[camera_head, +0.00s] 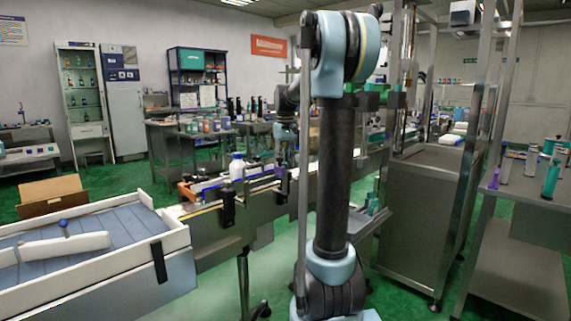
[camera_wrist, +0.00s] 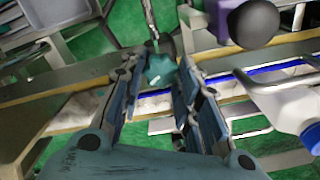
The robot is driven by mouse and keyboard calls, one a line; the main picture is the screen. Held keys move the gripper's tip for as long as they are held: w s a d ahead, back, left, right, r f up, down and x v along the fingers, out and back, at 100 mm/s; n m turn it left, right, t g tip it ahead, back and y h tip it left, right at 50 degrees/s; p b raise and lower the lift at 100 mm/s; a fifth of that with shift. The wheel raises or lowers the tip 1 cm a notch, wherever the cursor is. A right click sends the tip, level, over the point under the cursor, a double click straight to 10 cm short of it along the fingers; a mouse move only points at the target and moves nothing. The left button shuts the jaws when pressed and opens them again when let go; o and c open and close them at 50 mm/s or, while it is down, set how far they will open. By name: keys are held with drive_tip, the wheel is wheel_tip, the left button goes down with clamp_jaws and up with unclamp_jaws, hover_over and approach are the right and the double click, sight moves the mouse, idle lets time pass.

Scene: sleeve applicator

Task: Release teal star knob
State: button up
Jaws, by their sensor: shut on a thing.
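The teal star knob (camera_wrist: 161,70) shows in the wrist view between the far ends of my gripper's two fingers. My gripper (camera_wrist: 158,77) is shut on it, with one finger on each side. The knob sits over the conveyor's edge, next to a thin metal rod above it in the picture. Its underside and mounting are hidden. In the head view my own arm stands in front of the conveyor, and I cannot make out the knob or the fingertips there.
A white bottle (camera_wrist: 290,112) is right of my gripper, and it also shows on the conveyor in the head view (camera_head: 237,167). A dark round knob (camera_wrist: 253,22) is at the upper right of the wrist view. A white-walled tray table (camera_head: 175,240) stands at the left.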

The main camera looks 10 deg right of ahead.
drive_tip(key=n, duration=0.6)
drive_tip(key=shift+n, duration=0.3)
drive_tip(key=n, duration=0.3)
drive_tip(key=shift+n, duration=1.7)
drive_tip(key=o, duration=1.1)
drive_tip(key=shift+c, duration=0.2)
